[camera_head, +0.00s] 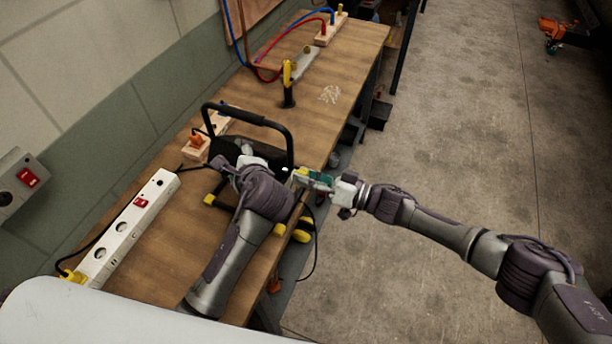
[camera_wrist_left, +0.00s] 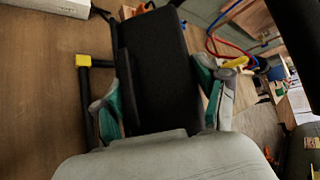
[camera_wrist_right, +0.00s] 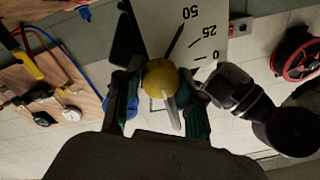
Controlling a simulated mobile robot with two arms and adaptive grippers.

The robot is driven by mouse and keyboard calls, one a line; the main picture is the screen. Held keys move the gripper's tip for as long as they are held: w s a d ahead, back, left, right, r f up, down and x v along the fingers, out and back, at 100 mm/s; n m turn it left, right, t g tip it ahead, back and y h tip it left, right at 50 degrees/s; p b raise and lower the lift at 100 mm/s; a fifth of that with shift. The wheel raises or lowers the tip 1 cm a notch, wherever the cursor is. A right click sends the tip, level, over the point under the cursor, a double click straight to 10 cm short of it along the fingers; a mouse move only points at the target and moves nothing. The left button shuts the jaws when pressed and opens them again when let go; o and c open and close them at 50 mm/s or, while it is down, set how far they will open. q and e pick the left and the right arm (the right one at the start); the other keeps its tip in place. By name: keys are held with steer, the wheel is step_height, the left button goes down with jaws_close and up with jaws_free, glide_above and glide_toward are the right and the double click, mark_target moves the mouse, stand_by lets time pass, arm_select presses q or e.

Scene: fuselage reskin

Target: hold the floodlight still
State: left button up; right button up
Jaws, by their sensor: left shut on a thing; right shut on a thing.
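The floodlight stands on the workbench, its black tubular handle (camera_head: 250,115) rising over it in the head view. Its body is mostly hidden there behind my left wrist. In the left wrist view the green-padded fingers of my left gripper (camera_wrist_left: 160,82) are on both sides of the black floodlight body (camera_wrist_left: 158,50), shut on it. My right gripper (camera_head: 312,178) is at the bench's right edge, beside the floodlight. In the right wrist view it is shut on a round yellow piece (camera_wrist_right: 159,77) with a grey metal stem. What this piece belongs to cannot be told.
A white power strip (camera_head: 127,228) lies on the bench at left. A yellow-and-black tool (camera_head: 288,83) stands further back, near red and blue cables (camera_head: 268,74). A wooden socket block (camera_head: 196,146) is behind the floodlight.

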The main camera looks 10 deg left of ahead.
steer(key=shift+m, duration=0.3)
steer(key=o, duration=1.2)
steer(key=shift+c, duration=0.2)
steer(key=shift+d, duration=0.1)
steer(key=s+d, duration=0.2)
steer(key=d, duration=0.9)
steer(key=shift+s+d+f, duration=0.15)
steer(key=shift+d+f, duration=0.05)
steer(key=shift+d, duration=0.1)
arm_select(q)
steer(key=o, duration=1.9)
steer(key=shift+c, duration=0.2)
